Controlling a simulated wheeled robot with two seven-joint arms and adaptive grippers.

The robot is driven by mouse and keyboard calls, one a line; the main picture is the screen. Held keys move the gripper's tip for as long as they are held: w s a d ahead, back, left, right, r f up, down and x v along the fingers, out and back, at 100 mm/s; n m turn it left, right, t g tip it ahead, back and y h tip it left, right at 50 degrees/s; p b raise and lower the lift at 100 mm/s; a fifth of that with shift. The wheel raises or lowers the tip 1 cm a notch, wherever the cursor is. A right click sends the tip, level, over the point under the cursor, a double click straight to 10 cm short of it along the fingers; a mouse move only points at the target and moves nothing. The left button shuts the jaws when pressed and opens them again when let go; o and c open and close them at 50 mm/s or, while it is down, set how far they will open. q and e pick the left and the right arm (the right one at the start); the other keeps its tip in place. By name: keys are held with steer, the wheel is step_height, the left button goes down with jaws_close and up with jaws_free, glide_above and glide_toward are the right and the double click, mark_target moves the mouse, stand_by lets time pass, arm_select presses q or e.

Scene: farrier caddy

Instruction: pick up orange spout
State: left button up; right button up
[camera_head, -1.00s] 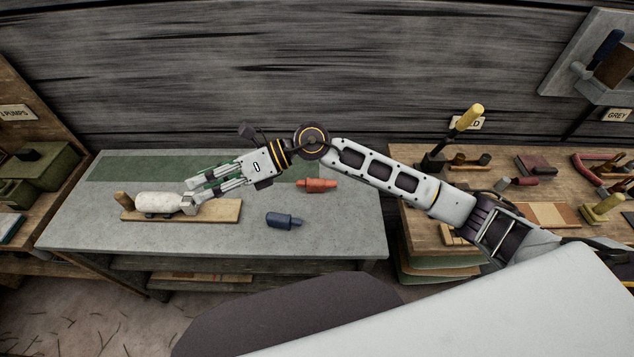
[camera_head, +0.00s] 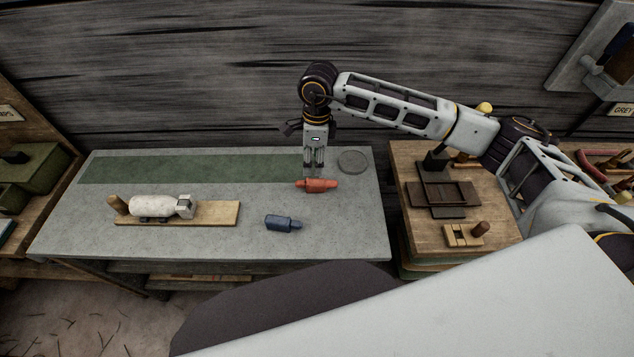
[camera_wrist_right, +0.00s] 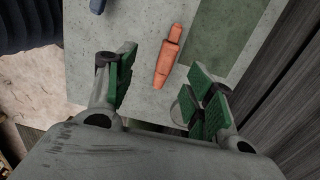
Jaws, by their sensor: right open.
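The orange spout (camera_head: 318,185) lies on its side on the grey table, near the front edge of the green strip. It also shows in the right wrist view (camera_wrist_right: 167,58), ahead of and between the fingers. My right gripper (camera_head: 314,172) points down just behind and above the spout in the head view. In the right wrist view the right gripper (camera_wrist_right: 163,88) is open, with its green pads wide apart and nothing between them. I cannot tell the exact height of the fingertips over the spout. My left gripper is not in view.
A dark blue spout-like piece (camera_head: 283,223) lies in front of the orange spout. A white bottle-like object (camera_head: 155,206) rests on a wooden board (camera_head: 222,213) at left. A round grey disc (camera_head: 352,161) lies at the back right. A wooden bench (camera_head: 415,215) with a dark tray stands at right.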

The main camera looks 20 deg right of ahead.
mark_target(318, 181)
steer(key=shift+w+d+r+h, duration=0.1)
steer(key=shift+w+d+h, duration=0.1)
steer(key=shift+d, duration=0.35)
steer(key=shift+w+d+r+h, duration=0.1)
steer(key=shift+w+d+h, duration=0.1)
steer(key=shift+d, duration=0.3)
steer(key=shift+f, duration=0.1)
steer(key=shift+f+p, duration=0.6)
steer(key=shift+f, duration=3.6)
steer(key=shift+f, duration=0.1)
steer(key=shift+a+f+p, duration=0.1)
steer(key=shift+f+p, duration=0.2)
steer(key=shift+f, duration=0.3)
steer(key=shift+w+f+p, duration=0.1)
steer(key=shift+f+p, duration=0.35)
steer(key=shift+f, duration=1.45)
